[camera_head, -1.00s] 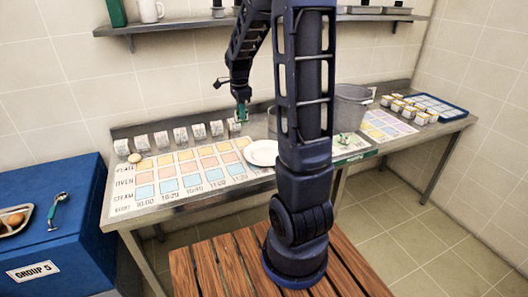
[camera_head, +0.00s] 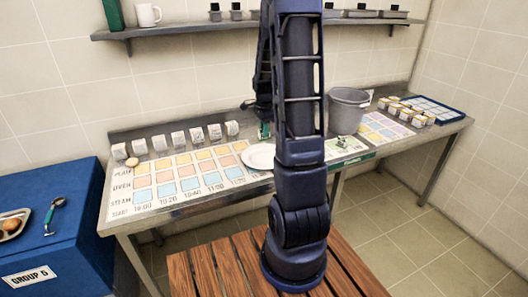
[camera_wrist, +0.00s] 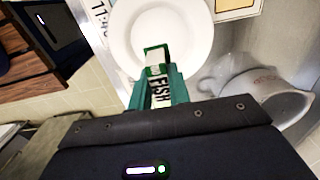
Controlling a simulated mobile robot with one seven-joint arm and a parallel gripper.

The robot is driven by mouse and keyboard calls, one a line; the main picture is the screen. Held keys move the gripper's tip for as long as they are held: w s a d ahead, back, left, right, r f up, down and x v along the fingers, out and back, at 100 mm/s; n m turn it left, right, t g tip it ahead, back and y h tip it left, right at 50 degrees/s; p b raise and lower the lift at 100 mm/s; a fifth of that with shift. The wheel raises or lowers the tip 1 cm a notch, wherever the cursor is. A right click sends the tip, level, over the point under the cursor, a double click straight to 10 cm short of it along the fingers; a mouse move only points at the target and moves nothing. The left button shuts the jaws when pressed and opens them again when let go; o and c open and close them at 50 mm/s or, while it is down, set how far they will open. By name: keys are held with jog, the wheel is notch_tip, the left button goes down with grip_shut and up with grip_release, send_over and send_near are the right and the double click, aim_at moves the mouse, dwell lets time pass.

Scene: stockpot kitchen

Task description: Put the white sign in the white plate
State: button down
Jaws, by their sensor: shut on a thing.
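My gripper (camera_head: 264,131) hangs just behind and above the plate in the head view. In the wrist view its green fingers (camera_wrist: 160,86) are shut on a white sign (camera_wrist: 160,99) with the dark word FISH. A green-edged end of the held piece overlaps the plate in that view. Whether it touches the plate cannot be told. In the head view the sign is too small to make out.
Several white cards (camera_head: 178,139) stand along the counter's back, with a round tan item (camera_head: 132,162) at the left. A grey pot (camera_head: 348,112) stands right of my arm. Further right are small boxes (camera_head: 405,111) and a blue tray (camera_head: 436,109). A shelf (camera_head: 200,30) runs above.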

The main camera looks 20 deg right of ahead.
notch_tip(320, 180, down, 11)
jog(key=shift+r, duration=0.1)
dwell(0.5)
jog(key=c, duration=1.3)
grip_release()
